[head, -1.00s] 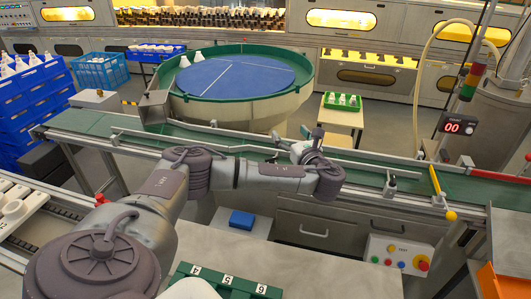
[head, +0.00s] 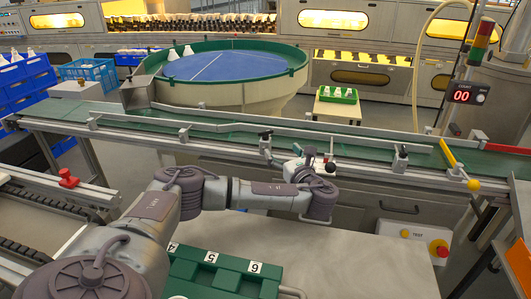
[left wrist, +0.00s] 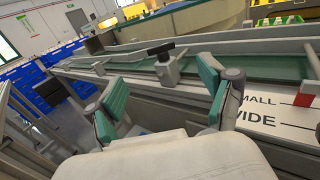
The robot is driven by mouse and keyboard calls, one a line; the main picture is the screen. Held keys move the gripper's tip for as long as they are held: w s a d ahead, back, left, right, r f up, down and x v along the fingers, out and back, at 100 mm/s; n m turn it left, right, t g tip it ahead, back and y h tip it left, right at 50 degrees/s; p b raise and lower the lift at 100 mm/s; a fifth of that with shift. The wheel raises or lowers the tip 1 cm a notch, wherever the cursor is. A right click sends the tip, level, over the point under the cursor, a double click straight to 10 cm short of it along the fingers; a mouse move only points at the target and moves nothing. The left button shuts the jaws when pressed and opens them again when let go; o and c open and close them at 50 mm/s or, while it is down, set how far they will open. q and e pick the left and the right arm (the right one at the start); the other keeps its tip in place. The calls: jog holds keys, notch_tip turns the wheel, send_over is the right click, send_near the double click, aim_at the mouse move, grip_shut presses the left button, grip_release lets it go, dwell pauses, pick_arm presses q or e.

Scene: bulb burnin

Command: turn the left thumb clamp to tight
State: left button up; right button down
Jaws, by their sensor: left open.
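The left thumb clamp (head: 265,142) stands on the near side of the conveyor's guide rail, with a black knob on a grey post. In the left wrist view its black T-shaped knob (left wrist: 160,48) shows ahead, beyond the gap between my fingers. My left gripper (head: 314,160) is just right of and nearer than the clamp in the head view. In the left wrist view the gripper (left wrist: 160,86) is open and empty, its two teal pads wide apart and not touching the clamp. Another clamp (head: 400,154) stands farther right. My right gripper is not in view.
The guide rail (head: 220,122) runs along the green conveyor. A yellow bar (head: 448,152) with a ball end lies to the right. A plate lettered SMALL and WIDE (left wrist: 258,112) is right of my gripper. A green numbered tray (head: 215,268) sits in front.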

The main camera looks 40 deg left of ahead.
aim_at(266, 134)
pick_arm(q)
jog(key=b+x, duration=0.1)
jog(key=x, duration=0.7)
jog(key=f+b+x, duration=0.1)
jog(key=x, duration=0.3)
jog(key=shift+w+a+b, duration=0.15)
jog(key=shift+a+b, duration=0.15)
jog(key=shift+w+a, duration=0.25)
jog(key=shift+a, duration=0.25)
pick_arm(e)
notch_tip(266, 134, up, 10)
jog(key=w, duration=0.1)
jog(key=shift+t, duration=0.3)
pick_arm(q)
jog(key=c, duration=1.2)
